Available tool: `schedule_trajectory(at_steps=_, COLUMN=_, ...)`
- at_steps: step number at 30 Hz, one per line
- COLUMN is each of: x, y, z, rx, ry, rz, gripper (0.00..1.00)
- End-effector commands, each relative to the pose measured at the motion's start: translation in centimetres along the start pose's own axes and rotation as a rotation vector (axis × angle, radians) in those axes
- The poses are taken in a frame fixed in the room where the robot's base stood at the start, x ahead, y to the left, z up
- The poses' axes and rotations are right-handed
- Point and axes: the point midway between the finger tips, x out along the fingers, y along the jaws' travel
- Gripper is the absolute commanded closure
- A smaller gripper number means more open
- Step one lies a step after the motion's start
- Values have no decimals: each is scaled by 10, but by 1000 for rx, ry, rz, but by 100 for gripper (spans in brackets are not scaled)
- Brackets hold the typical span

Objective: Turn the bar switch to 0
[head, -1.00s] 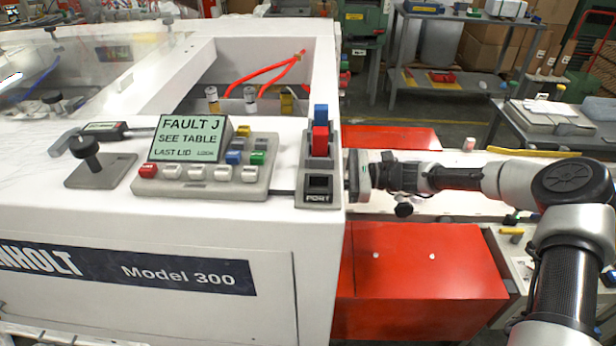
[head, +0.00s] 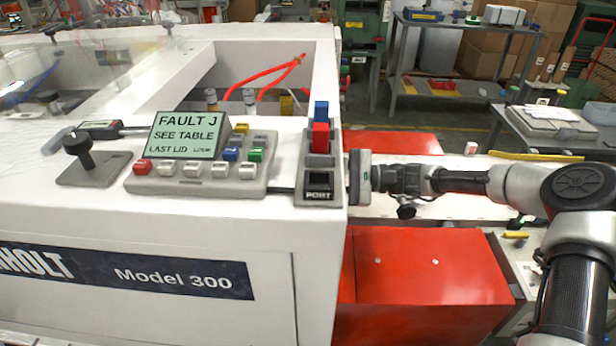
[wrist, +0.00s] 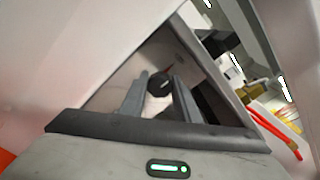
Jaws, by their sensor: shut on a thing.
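My gripper (wrist: 160,92) shows in the wrist view with its two grey fingers a little apart. It is shut on a small dark round-looking part (wrist: 160,82) between the fingertips, which I take to be the bar switch. Its bar, its marks and its setting cannot be read. In the head view my gripper's body (head: 360,180) is beside the right side of the white machine (head: 150,230). Its fingertips and the switch are hidden there.
The machine's top holds a joystick (head: 90,160), a button panel (head: 195,183) with a screen reading "FAULT J, SEE TABLE", and a PORT block (head: 318,190) close to my gripper. Red boxes (head: 430,265) stand below my arm. Red cables (head: 265,75) lie in the machine's open bay.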

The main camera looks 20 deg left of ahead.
Motion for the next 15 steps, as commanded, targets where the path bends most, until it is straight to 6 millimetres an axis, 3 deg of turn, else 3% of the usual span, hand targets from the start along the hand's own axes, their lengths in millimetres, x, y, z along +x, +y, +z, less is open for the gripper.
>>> schedule_trajectory(at_steps=8, x=-1, y=0, z=0, rx=-3, ry=1, rz=0, gripper=93)
schedule_trajectory(at_steps=9, x=-1, y=0, z=0, rx=-3, ry=1, rz=0, gripper=68)
schedule_trajectory(at_steps=12, x=-1, y=0, z=0, rx=-2, ry=1, rz=0, gripper=52)
schedule_trajectory(at_steps=15, x=0, y=0, z=0, rx=-2, ry=1, rz=0, gripper=52)
